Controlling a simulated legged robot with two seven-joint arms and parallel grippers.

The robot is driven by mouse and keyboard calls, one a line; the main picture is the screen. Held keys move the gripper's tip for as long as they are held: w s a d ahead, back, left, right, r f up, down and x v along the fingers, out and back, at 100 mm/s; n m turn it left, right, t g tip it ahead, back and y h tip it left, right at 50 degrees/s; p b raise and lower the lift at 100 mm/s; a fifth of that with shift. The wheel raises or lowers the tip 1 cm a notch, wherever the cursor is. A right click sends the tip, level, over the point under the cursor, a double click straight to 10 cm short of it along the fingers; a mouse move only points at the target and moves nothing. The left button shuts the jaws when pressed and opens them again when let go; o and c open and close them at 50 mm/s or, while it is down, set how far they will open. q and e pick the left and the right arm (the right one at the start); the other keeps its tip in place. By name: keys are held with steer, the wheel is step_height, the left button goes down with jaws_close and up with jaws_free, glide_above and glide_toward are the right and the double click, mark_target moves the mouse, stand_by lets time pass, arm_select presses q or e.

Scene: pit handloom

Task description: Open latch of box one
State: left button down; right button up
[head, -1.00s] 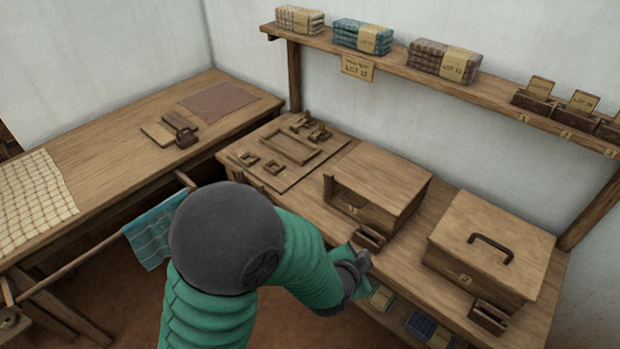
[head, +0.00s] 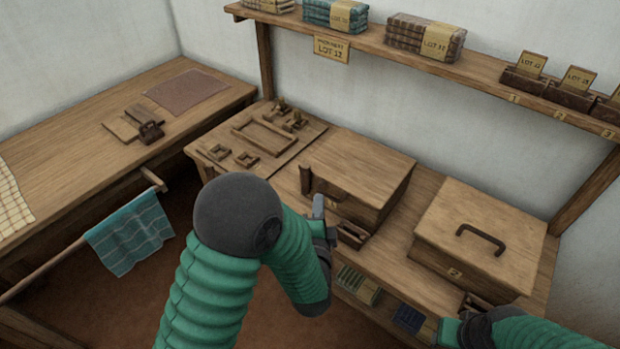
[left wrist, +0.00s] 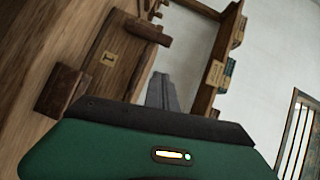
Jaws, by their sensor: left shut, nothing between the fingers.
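Box one (head: 365,165) is a brown wooden box, closed, on the bench; its number 1 label (left wrist: 108,58) shows in the left wrist view. A wooden latch piece (head: 306,180) stands at the left end of its front; a bar that looks like it (left wrist: 147,30) juts from the front in the left wrist view. My left gripper (head: 318,205) is shut and empty in front of the box, its grey fingers just right of the latch piece; I cannot tell whether they touch. My right gripper (head: 450,331) is at the lower right, its fingers unclear.
Box two (head: 480,225), with a dark handle on its lid, stands to the right. A small dark holder (head: 352,234) sits before box one. A board with wooden parts (head: 255,140) lies left. A shelf (head: 420,57) with cloth bundles runs above. A teal cloth (head: 130,233) hangs at left.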

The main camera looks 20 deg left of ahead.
mark_target(321, 185)
arm_select(q)
steer(key=x, duration=0.7)
steer(key=shift+w, duration=0.25)
steer(key=shift+w+a+f, duration=0.2)
steer(key=shift+w+a, duration=0.3)
steer(key=shift+a, duration=0.35)
steer(key=shift+w+a+f, duration=0.2)
steer(key=shift+w+a, duration=0.25)
steer(key=shift+a, duration=0.4)
steer(key=shift+d, duration=0.1)
steer(key=shift+r, duration=0.1)
